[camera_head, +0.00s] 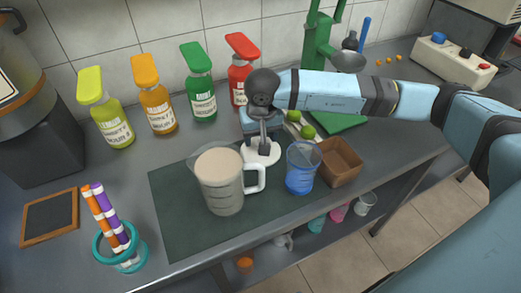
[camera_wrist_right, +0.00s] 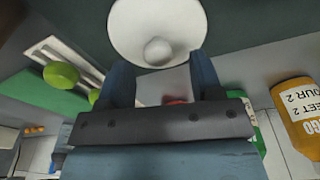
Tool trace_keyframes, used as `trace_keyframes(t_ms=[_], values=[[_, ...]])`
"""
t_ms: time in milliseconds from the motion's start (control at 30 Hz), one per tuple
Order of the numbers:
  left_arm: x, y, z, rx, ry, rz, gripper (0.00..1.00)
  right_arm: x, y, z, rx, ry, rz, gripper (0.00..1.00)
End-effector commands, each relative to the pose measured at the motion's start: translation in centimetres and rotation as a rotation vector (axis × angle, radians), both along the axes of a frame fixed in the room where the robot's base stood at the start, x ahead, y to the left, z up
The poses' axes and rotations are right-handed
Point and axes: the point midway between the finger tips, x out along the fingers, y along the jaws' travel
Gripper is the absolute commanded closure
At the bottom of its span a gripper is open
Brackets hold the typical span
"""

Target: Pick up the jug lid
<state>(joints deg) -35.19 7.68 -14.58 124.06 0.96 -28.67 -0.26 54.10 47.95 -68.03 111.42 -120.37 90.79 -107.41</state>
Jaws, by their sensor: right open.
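The jug lid (camera_head: 262,154) is a white disc with a round knob, lying at the back edge of the dark mat (camera_head: 180,215), just behind the clear jug's (camera_head: 222,188) handle. My right gripper (camera_head: 263,138) points down over the lid and hides part of it. In the right wrist view, the lid (camera_wrist_right: 135,25) lies just beyond the two open fingertips (camera_wrist_right: 162,68), with its knob roughly between them. The fingers look apart from the knob. The jug stands upright, filled with beige liquid. My left gripper is not in view.
A blue-filled cup (camera_head: 300,172) and a brown box (camera_head: 340,162) stand right of the lid. Several coloured bottles (camera_head: 200,95) line the wall. Limes (camera_head: 307,131) and a green board (camera_head: 342,123) lie behind. A teal holder with pens (camera_head: 120,250) is front left.

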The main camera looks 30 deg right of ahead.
Motion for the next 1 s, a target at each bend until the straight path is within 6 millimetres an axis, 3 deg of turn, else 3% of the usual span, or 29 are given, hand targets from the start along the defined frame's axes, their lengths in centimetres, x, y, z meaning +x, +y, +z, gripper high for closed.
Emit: trace_keyframes(t_ms=[167,400,633,1000], values=[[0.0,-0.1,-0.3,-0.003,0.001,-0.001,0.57,0.1,-0.2,-2.7,-0.001,0.001,-0.001,0.4],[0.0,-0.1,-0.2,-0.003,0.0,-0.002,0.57,0.2,-0.2,-3.0,0.0,0.0,0.0,0.4],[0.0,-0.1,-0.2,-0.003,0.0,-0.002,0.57,0.2,-0.2,-3.0,0.0,0.0,0.0,0.91],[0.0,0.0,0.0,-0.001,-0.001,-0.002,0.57,0.2,-0.2,-2.7,0.0,-0.001,-0.001,0.92]])
